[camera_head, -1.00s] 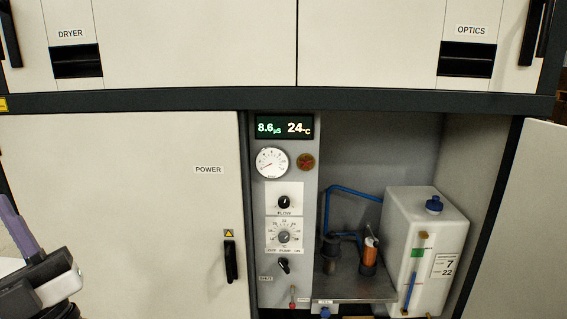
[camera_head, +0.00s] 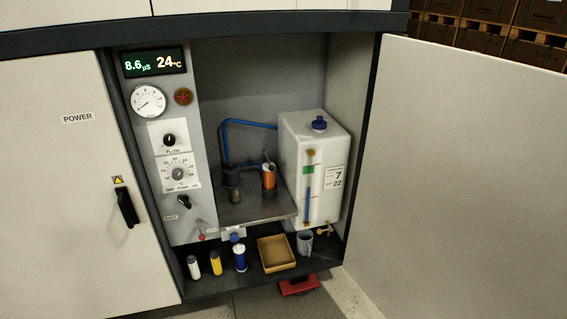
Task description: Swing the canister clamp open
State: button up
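A small orange canister (camera_head: 268,181) with a dark band stands on the metal shelf (camera_head: 240,209) inside the open cabinet bay. A thin light piece sticks up at its top; it is too small to tell whether this belongs to the clamp. I cannot make out whether the clamp is open or closed. A dark cylindrical fitting (camera_head: 232,177) stands just left of the canister, and a blue hose (camera_head: 247,123) runs behind both. My gripper is not in view.
A white tank (camera_head: 318,145) stands right of the shelf. Below are several bottles (camera_head: 240,258), a tan tray (camera_head: 275,253) and a grey mug (camera_head: 305,242). A red object (camera_head: 298,287) lies below the bay's front edge. The open door (camera_head: 470,180) fills the right side.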

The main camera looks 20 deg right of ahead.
aim_at(271, 168)
jog(key=k+l, duration=0.1)
jog(key=l, duration=0.25)
jog(key=k+l, duration=0.15)
jog(key=l, duration=0.2)
jog(key=k+l, duration=0.1)
jog(key=l, duration=0.25)
jog(key=i+l, duration=0.2)
jog(key=i, duration=0.25)
jog(key=i+l, duration=0.15)
jog(key=i, duration=0.35)
